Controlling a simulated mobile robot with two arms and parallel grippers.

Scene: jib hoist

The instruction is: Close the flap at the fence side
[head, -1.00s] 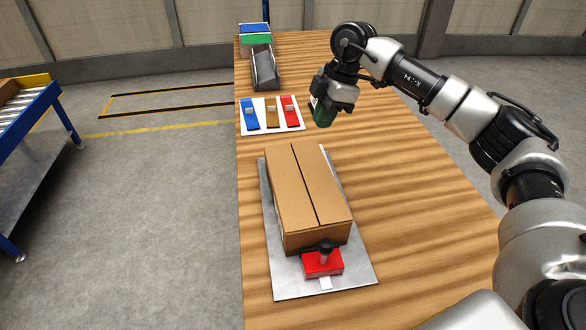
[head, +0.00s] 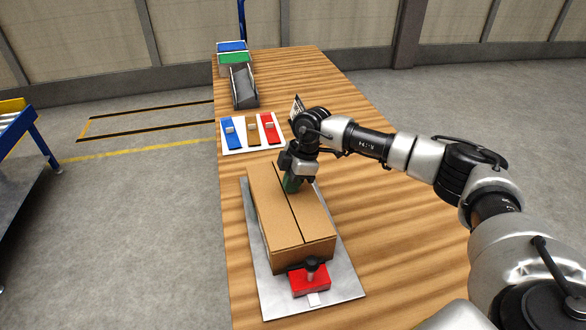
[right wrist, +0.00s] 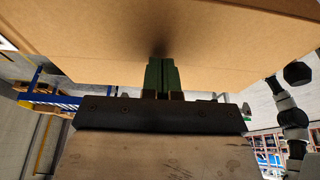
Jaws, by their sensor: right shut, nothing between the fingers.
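A cardboard box (head: 272,222) lies on a metal plate (head: 345,284). Its two long top flaps lie about flat, with a narrow dark gap between them. My right gripper (head: 291,184), with green fingers, is shut and empty over the far part of the right flap (head: 305,216). In the right wrist view the shut fingers (right wrist: 161,68) point at the cardboard surface (right wrist: 200,45), with a dark shadow at their tips. They look close to it or touching; I cannot tell which. My left gripper is not in view.
A red clamp (head: 311,283) with a black knob stands at the box's near end. The bench is clear at right.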

